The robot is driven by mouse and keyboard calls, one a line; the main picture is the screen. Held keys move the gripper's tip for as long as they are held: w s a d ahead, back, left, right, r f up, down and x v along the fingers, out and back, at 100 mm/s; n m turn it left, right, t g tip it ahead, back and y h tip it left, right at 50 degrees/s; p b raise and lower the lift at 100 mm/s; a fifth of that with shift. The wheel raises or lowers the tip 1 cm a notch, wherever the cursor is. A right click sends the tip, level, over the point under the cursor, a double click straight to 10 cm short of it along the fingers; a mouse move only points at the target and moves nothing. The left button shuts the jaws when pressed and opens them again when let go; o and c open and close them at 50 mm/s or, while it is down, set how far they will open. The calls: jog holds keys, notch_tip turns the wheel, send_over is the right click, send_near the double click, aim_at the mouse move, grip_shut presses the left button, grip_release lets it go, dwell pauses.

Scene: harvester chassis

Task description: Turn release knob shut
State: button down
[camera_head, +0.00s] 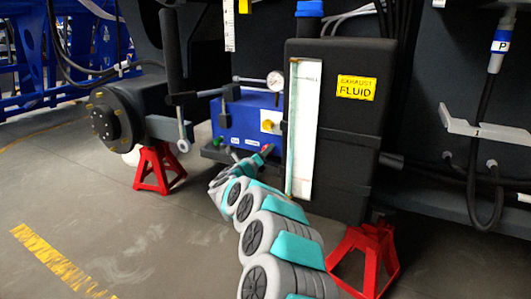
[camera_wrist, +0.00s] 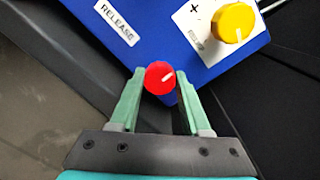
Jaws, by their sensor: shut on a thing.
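The release knob (camera_wrist: 160,77) is red with a white pointer mark that points up and to the right in the wrist view. It sits on the edge of the blue box (camera_wrist: 150,50), below a white RELEASE label (camera_wrist: 117,23). My gripper (camera_wrist: 159,84) has its two green fingers on either side of the knob and is shut on it. In the head view the knob shows as a small red spot (camera_head: 267,148) at the tip of my arm, and the gripper (camera_head: 262,153) is small there.
A yellow knob (camera_wrist: 232,22) on a white plate is close by, to the upper right. In the head view, a gauge (camera_head: 275,81) and a lever are on top of the blue box. A black exhaust fluid tank (camera_head: 345,150) stands close to the right of my arm. Red stands (camera_head: 158,170) are on the floor.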

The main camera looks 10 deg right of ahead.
jog(key=shift+f, duration=0.15)
jog(key=shift+c, duration=1.8)
grip_release()
jog(key=shift+s+a, duration=0.1)
jog(key=v, duration=0.7)
jog(key=shift+s+a, duration=0.15)
jog(key=shift+s, duration=0.15)
